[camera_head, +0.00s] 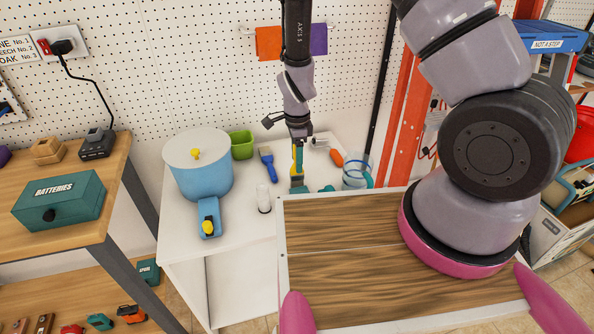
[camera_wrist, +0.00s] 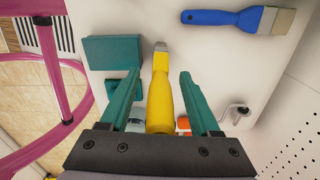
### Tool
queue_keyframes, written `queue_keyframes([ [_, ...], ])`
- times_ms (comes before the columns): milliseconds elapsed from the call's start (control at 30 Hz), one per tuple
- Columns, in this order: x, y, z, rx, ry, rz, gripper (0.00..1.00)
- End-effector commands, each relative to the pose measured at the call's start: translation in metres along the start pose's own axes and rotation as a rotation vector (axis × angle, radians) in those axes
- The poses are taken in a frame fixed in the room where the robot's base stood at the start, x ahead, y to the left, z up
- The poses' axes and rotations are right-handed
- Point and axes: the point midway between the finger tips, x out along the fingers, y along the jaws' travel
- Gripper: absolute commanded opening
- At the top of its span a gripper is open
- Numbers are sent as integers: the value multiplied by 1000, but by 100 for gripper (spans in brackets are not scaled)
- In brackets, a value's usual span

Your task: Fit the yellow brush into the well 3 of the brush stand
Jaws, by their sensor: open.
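The yellow brush (camera_wrist: 160,100) shows in the wrist view between the two teal fingers of my gripper (camera_wrist: 160,88), with a gap on each side. Its far end has a small grey tip. In the head view the yellow brush (camera_head: 298,168) is a narrow yellow strip below my gripper (camera_head: 297,147), which points down over the white table. My gripper is open around the brush. A teal block (camera_head: 298,189) sits just below; a teal block (camera_wrist: 112,51) also shows left of the brush in the wrist view. It may be the brush stand; I cannot make out well 3 or the other wells.
A blue brush (camera_head: 267,164) lies left of my gripper. A glass jar (camera_head: 355,172) stands right.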

Motion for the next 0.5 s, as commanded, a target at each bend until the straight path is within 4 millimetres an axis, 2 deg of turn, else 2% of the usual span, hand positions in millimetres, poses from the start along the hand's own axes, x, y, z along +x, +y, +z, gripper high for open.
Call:
queue_keyframes([
  [67,0,0,0,0,0,0,63],
  [200,0,0,0,0,0,0,10],
  [233,0,0,0,0,0,0,0],
  [500,-1,0,0,0,0,0,0],
])
